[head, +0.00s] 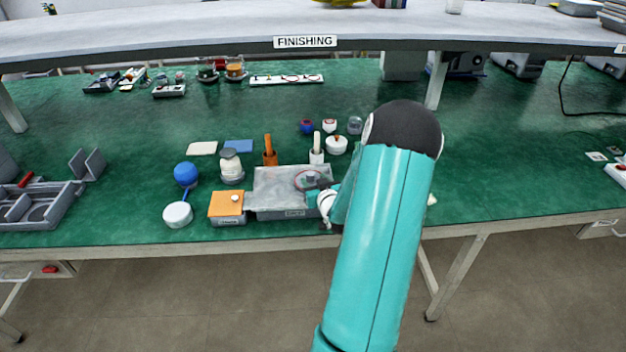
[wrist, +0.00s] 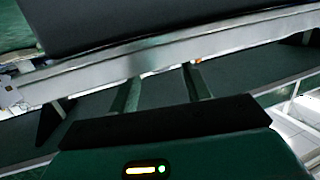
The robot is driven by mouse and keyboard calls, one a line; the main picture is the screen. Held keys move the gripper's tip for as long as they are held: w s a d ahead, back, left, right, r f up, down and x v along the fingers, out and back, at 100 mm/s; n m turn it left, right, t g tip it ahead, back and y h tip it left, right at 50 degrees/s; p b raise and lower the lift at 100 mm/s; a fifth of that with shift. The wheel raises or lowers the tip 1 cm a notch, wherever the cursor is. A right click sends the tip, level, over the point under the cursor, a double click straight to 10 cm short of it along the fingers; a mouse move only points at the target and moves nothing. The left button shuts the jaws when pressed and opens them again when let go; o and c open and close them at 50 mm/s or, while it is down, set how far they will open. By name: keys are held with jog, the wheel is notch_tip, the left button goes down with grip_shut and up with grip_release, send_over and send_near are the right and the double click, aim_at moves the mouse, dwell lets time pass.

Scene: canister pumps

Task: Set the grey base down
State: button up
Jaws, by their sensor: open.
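A wide grey block with a labelled front (head: 278,195) rests on the green bench near its front edge; I take it for the grey base. A round grey piece with a reddish mark (head: 308,181) shows on its right part. My gripper (head: 324,203) is at the block's right front corner, partly hidden by my teal arm. In the wrist view the two fingers stand apart with nothing between them (wrist: 159,80). I cannot tell whether the gripper touches the block.
An orange-topped box (head: 227,205) stands just left of the block. A blue ball (head: 186,173) and a white round piece (head: 178,214) lie further left. Pestle-like handled cups and small jars stand behind. A shelf marked FINISHING (head: 305,42) crosses above.

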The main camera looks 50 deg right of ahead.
jog(key=v, duration=1)
jog(key=w+a+r+n+g+y, duration=0.2)
jog(key=w+a+r, duration=0.35)
jog(key=a, duration=0.35)
jog(key=w+a+r+n+g+y, duration=0.15)
jog(key=w+a+r, duration=0.25)
jog(key=a+r, duration=0.4)
jog(key=s+a+r+n+g+y, duration=0.1)
jog(key=s+a, duration=0.3)
jog(key=a, duration=0.4)
jog(key=s+a+r+n+g+y, duration=0.1)
jog(key=s+a+r+y, duration=0.1)
jog(key=s+a, duration=0.3)
jog(key=s+a+r+n+g+y, duration=0.1)
jog(key=s+a+r, duration=0.3)
jog(key=a, duration=0.9)
jog(key=shift+s+a+g+y, duration=0.2)
jog(key=shift+s+g+y, duration=0.2)
jog(key=shift+y, duration=0.25)
jog(key=shift+c, duration=1.3)
